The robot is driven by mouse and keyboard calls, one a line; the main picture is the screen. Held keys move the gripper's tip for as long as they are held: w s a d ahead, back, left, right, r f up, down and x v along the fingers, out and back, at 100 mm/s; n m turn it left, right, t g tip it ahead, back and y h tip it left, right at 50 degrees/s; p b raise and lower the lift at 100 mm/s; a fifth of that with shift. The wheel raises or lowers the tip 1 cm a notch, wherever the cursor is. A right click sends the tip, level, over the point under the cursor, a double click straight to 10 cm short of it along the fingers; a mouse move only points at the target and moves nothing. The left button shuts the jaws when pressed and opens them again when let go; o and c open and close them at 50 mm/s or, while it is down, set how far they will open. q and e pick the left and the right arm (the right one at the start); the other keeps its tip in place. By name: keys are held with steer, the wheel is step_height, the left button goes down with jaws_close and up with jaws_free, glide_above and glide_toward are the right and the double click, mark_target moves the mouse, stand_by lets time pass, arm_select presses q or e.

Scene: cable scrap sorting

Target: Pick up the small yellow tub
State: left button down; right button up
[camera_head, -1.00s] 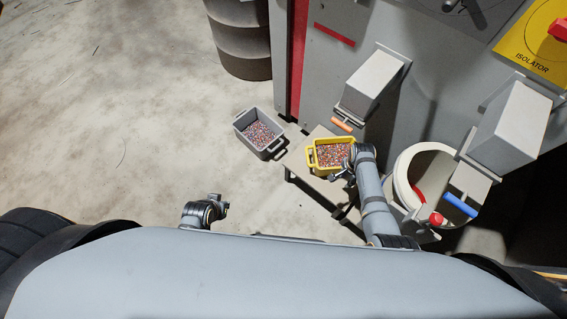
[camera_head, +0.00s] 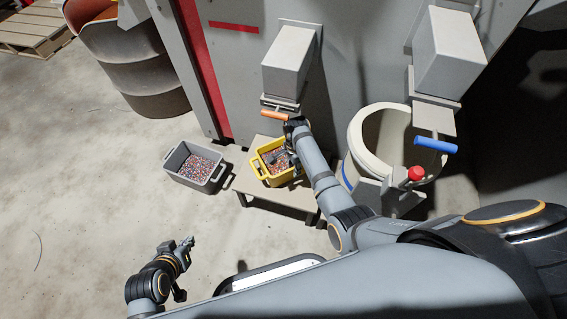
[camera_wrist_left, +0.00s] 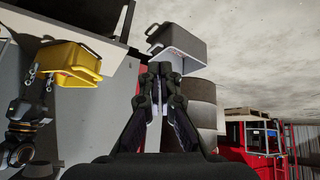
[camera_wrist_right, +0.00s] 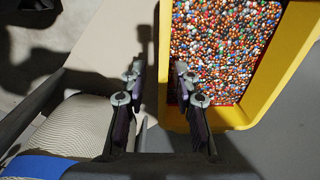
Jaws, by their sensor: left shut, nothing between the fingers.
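The small yellow tub (camera_head: 257,169), filled with multicoloured granules, stands on a low beige bench beneath the orange-handled chute. It also shows in the left wrist view (camera_wrist_left: 72,58). My right gripper (camera_head: 287,150) is over the tub's right side. In the right wrist view its fingers (camera_wrist_right: 160,82) are apart, with the tub's near-left yellow wall (camera_wrist_right: 172,118) in line with the gap; whether they touch it I cannot tell. My left gripper (camera_head: 189,242) is shut and empty, low over the floor, well away from the tub.
A grey bin (camera_head: 176,158) with similar granules stands on the floor left of the bench (camera_head: 285,197). A white round barrel (camera_head: 357,150) is right of my right arm. The orange handle (camera_head: 275,114) hangs just above the tub. A drum (camera_head: 140,75) stands behind. Floor at left is clear.

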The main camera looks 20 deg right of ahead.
steer(key=shift+w+f+b, duration=0.1)
steer(key=shift+f+b, duration=0.45)
steer(key=shift+f, duration=0.1)
arm_select(q)
steer(key=w+a+r+t, duration=0.1)
steer(key=w+r+t, duration=0.7)
steer(key=w+r, duration=0.5)
arm_select(e)
steer(key=shift+w+f+b, duration=0.15)
steer(key=shift+f+b, duration=0.3)
steer(key=shift+f, duration=0.1)
steer(key=shift+a+f+b, duration=0.1)
steer(key=shift+f+b, duration=0.35)
steer(key=shift+f, duration=0.15)
steer(key=shift+f+b, duration=0.45)
steer(key=shift+f, duration=0.3)
arm_select(q)
step_height(320, 180, up, 19)
steer(key=t, duration=0.8)
steer(key=shift+s+a+m, duration=0.15)
steer(key=shift+a+m, duration=0.05)
steer(key=shift+m, duration=0.2)
arm_select(e)
jaws_close()
